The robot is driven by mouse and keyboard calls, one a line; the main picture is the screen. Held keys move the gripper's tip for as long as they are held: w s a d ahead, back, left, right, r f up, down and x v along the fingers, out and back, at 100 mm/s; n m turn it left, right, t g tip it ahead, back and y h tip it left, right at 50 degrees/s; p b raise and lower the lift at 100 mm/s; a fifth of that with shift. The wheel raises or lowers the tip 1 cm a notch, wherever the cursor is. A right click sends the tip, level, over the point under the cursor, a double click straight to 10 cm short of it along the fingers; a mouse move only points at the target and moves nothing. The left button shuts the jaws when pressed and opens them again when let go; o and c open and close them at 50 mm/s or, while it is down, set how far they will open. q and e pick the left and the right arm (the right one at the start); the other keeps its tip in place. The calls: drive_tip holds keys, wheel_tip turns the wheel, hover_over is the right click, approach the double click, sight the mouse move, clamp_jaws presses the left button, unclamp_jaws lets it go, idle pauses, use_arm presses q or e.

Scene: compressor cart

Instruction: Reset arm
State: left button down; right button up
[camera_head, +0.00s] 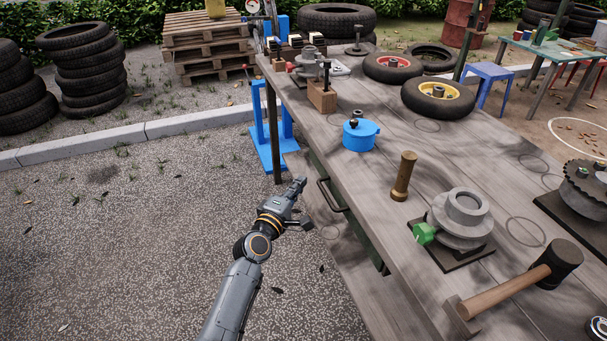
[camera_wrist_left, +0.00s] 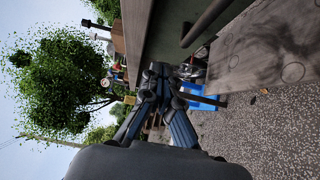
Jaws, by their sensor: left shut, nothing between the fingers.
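My left gripper (camera_head: 303,203) is off the near side of the wooden workbench (camera_head: 390,160), beside the drawer with the dark bar handle (camera_head: 332,196). Its fingers are shut and empty, and the arm reaches up from the bottom of the head view. In the left wrist view the shut fingers (camera_wrist_left: 158,78) point ahead along the bench side, with the drawer handle (camera_wrist_left: 205,22) at the upper right. The wrist picture is turned sideways. My right gripper is in neither view.
A blue stand (camera_head: 270,130) is beyond the gripper. Gravel ground (camera_head: 130,240) at left is clear.

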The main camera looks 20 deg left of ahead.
use_arm(q)
drive_tip(key=s, duration=0.2)
drive_tip(key=s+a, duration=0.1)
drive_tip(key=s, duration=0.2)
drive_tip(key=shift+s+a, duration=0.1)
drive_tip(key=shift+a, duration=0.1)
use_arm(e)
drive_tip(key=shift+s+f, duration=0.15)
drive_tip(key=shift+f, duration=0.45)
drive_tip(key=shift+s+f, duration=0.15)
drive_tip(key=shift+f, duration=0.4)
